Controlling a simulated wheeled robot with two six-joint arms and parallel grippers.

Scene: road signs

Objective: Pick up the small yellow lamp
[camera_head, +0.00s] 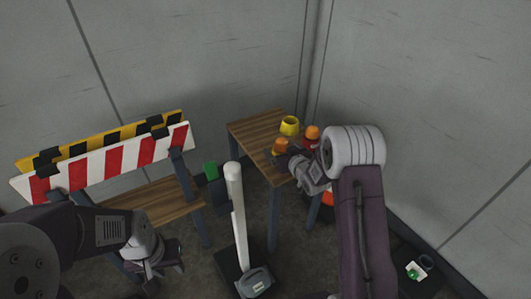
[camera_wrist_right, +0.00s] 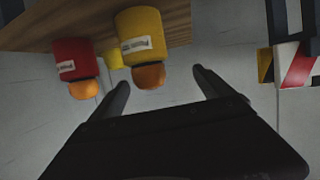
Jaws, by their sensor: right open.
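The small yellow lamp (camera_wrist_right: 143,35) has a yellow body with a white label and an orange dome. In the right wrist view it stands on the wooden table beyond my fingertips, roughly between their lines. In the head view its orange dome (camera_head: 281,146) shows at the table's near side, and its body is mostly hidden. My right gripper (camera_wrist_right: 162,84) is open and empty, close to the lamp but not around it. It also shows in the head view (camera_head: 291,158). My left gripper (camera_head: 168,267) is low at the lower left, away from the lamp; its jaws are unclear.
A red lamp (camera_wrist_right: 73,60) with an orange dome stands beside the yellow one. A plain yellow object (camera_head: 290,126) is behind them on the wooden table (camera_head: 252,129). A white post (camera_head: 236,205), striped barriers (camera_head: 110,162) and a bench (camera_head: 160,199) stand to the left.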

